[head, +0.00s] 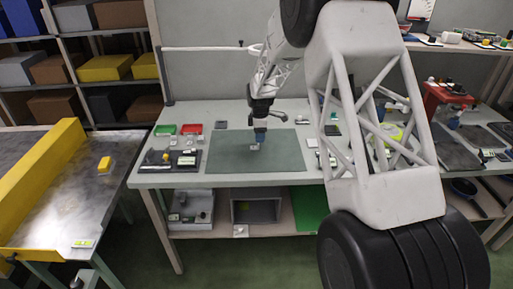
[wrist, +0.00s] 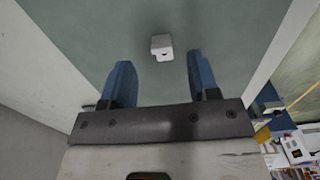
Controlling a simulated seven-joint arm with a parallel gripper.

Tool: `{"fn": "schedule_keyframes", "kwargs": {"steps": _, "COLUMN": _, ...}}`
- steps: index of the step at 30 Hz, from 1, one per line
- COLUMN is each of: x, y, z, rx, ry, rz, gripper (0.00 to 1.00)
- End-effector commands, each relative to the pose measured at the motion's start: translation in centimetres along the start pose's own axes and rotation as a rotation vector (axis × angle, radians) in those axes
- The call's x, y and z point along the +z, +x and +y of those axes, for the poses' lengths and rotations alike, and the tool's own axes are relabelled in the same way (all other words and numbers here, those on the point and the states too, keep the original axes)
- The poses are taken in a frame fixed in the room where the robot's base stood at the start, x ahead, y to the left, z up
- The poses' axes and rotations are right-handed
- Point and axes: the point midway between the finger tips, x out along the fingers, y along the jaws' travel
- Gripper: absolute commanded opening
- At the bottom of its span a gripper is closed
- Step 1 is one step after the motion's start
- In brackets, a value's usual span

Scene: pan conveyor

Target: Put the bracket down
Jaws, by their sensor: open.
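The bracket (wrist: 161,47) is a small whitish block lying on the grey-green mat (wrist: 240,50). In the wrist view it sits just beyond my fingertips, roughly midway between them, and apart from both. In the head view the bracket (head: 254,147) is a small pale spot on the mat (head: 285,165), right under my gripper (head: 260,140). In the wrist view my gripper (wrist: 160,75) has two blue fingers spread wide with nothing between them.
A green bin (head: 165,130) and a red bin (head: 191,128) stand left of the mat, behind a dark tray (head: 155,160) with small parts. A metal table with a yellow rail (head: 45,185) is at far left. The mat around the bracket is clear.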

Motion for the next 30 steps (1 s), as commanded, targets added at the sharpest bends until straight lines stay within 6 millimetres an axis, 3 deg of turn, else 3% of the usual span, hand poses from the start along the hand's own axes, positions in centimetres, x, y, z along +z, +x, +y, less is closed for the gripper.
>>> {"fn": "schedule_keyframes", "kwargs": {"steps": 15, "x": -0.3, "y": 4.7, "z": -0.1, "rx": -0.001, "ry": 0.000, "rz": 0.000, "gripper": 0.55}}
{"fn": "schedule_keyframes", "kwargs": {"steps": 30, "x": -0.3, "y": 5.1, "z": -0.1, "rx": 0.000, "ry": 0.000, "rz": 0.000, "gripper": 0.55}}
